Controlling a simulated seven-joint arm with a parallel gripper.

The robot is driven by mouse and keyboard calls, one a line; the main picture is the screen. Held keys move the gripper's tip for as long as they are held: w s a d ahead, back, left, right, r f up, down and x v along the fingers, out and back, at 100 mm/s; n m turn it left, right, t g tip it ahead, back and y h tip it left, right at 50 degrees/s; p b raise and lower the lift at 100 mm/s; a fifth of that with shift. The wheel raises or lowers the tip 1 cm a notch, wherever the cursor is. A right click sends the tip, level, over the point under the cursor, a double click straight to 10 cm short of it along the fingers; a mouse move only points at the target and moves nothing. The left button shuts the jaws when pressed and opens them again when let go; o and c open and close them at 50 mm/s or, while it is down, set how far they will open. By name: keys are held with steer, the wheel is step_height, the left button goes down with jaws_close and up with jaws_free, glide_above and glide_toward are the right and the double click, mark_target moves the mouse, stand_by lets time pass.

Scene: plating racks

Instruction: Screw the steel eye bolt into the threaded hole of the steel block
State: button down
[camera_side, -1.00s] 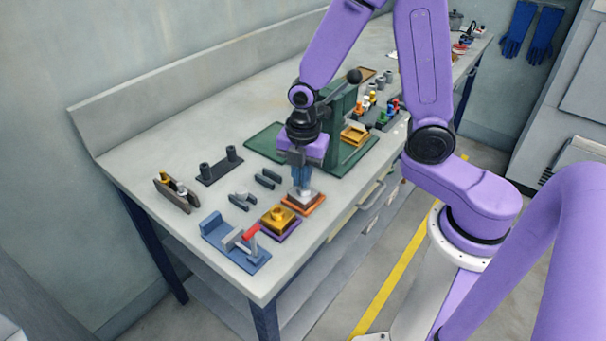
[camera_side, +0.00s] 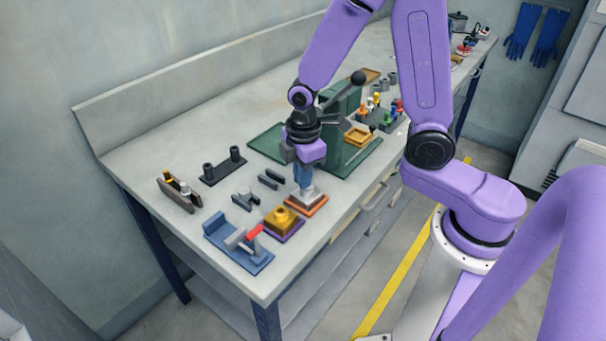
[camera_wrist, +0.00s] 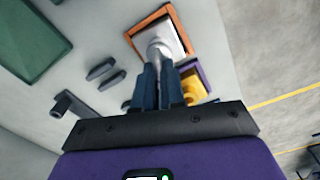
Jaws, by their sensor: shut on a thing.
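The steel block (camera_side: 308,198) sits in an orange-rimmed tray near the front edge of the bench. The wrist view also shows the pale block (camera_wrist: 173,36) in its orange frame. My gripper (camera_side: 304,185) points down over the block, with its blue fingers shut on the steel eye bolt (camera_wrist: 157,49). The bolt's grey metal shows just beyond the fingertips in the wrist view and meets the top of the block. The fingers hide most of its eye. The threaded hole is hidden, so I cannot tell how deep the bolt sits.
A yellow block (camera_side: 282,217) in a purple tray stands close by, left of the steel block. Dark holders (camera_side: 222,166) stand on the left. A green press (camera_side: 342,112) rises behind my gripper.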

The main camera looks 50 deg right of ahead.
steer(key=m, duration=0.6)
steer(key=shift+w+d, duration=0.2)
steer(key=shift+w, duration=0.05)
steer(key=shift+m, duration=0.6)
steer(key=m, duration=0.3)
steer(key=shift+d+m, duration=0.15)
steer(key=shift+m, duration=0.25)
steer(key=m, duration=0.5)
steer(key=shift+w+d, duration=0.1)
steer(key=shift+d, duration=0.15)
